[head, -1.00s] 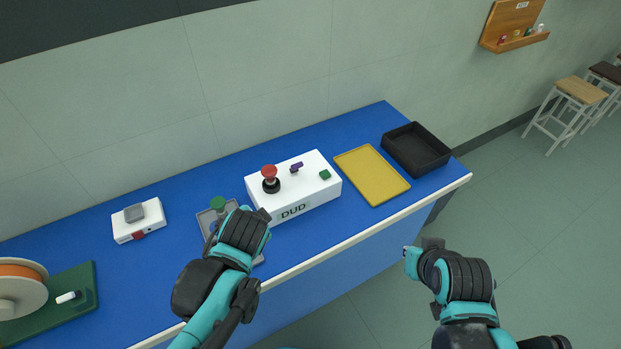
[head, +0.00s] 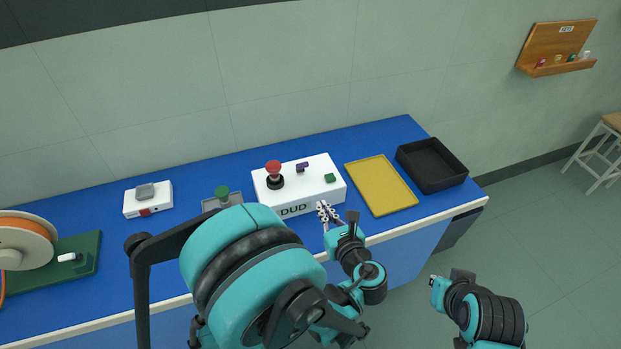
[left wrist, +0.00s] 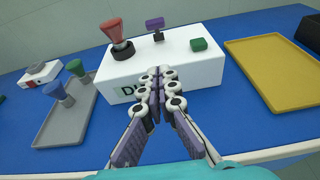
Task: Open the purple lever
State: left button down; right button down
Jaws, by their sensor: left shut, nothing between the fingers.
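The purple lever (head: 302,167) is a small handle on top of the white DUD box (head: 327,191), between a red-topped joystick (head: 274,173) and a green button (head: 330,178). In the left wrist view the purple lever (left wrist: 155,26) stands on a short dark post near the back of the box top. My left gripper (head: 324,208) is shut and empty, in front of the box's front face and below the lever. In the left wrist view its fingers (left wrist: 160,80) cover part of the DUD label. My right gripper (head: 436,283) is low at the right, off the bench; its fingers are not clear.
Right of the box are a yellow tray (head: 383,188) and a black bin (head: 433,164). Left of it are a grey tray (left wrist: 62,119) with green and blue knobs, a white device (head: 158,205), and an orange spool (head: 23,240) on a green board. The lever's top is unobstructed.

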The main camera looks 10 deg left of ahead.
pick_arm(q)
jog(key=shift+a, duration=0.1)
jog(key=b, duration=0.3)
send_near(302, 169)
notch_tip(302, 169, down, 4)
jog(key=w+a, duration=0.1)
jog(key=w, duration=0.1)
jog(key=shift+w+a+r, duration=0.35)
jog(key=shift+w+a, duration=0.1)
jog(key=shift+w, duration=0.1)
jog(key=shift+w+a+r, duration=0.4)
jog(key=shift+w+a, duration=0.05)
jog(key=shift+w, duration=0.15)
jog(key=shift+w+a+r, duration=0.2)
jog(key=shift+w+r, duration=0.05)
jog(key=shift+w, duration=0.1)
jog(key=shift+r+g+p, duration=0.3)
jog(key=shift+p, duration=0.35)
